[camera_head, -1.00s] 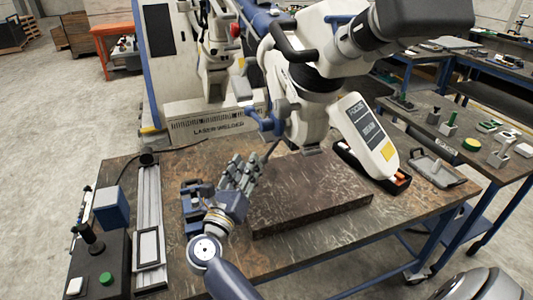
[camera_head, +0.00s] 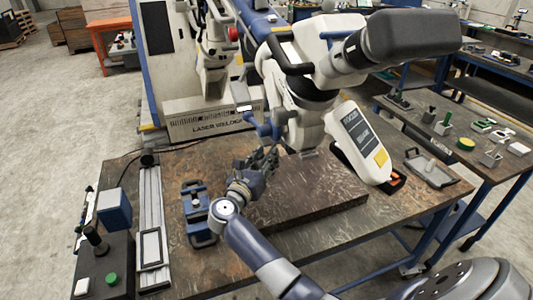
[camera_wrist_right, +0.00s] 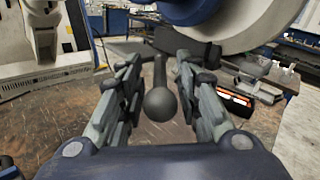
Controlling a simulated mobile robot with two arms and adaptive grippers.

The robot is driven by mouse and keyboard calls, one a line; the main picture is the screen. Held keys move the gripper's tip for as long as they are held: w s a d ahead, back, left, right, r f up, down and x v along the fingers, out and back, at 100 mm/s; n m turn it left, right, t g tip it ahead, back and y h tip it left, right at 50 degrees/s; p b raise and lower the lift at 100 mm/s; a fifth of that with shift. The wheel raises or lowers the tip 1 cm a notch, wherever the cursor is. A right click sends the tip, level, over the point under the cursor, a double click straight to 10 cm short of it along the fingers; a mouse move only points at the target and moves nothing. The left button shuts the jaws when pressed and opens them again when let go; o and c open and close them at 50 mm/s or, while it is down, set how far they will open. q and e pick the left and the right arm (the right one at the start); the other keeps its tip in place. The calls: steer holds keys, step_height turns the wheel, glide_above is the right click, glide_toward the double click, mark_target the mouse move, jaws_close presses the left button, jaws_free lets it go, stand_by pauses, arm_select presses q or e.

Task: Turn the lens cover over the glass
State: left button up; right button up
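The white microscope (camera_head: 310,95) hangs over the bench, with a dark eyepiece end (camera_head: 415,35) at upper right. The fingers are apart, one on each side, with visible gaps to the ball. In the head view my right gripper (camera_head: 262,160) is just left of and below the microscope head. I cannot make out the lens cover or glass clearly. My left gripper is not in view.
A dark block (camera_head: 310,190) lies on the worn bench (camera_head: 350,235) under the microscope. A blue clamp (camera_head: 198,212) and a rail (camera_head: 150,230) stand left. A keypad panel (camera_head: 365,140) hangs right, near an open case (camera_head: 395,180). A tray (camera_head: 430,168) lies farther right.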

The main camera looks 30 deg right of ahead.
steer(key=shift+w+d, duration=0.1)
steer(key=shift+d, duration=0.1)
jaws_close()
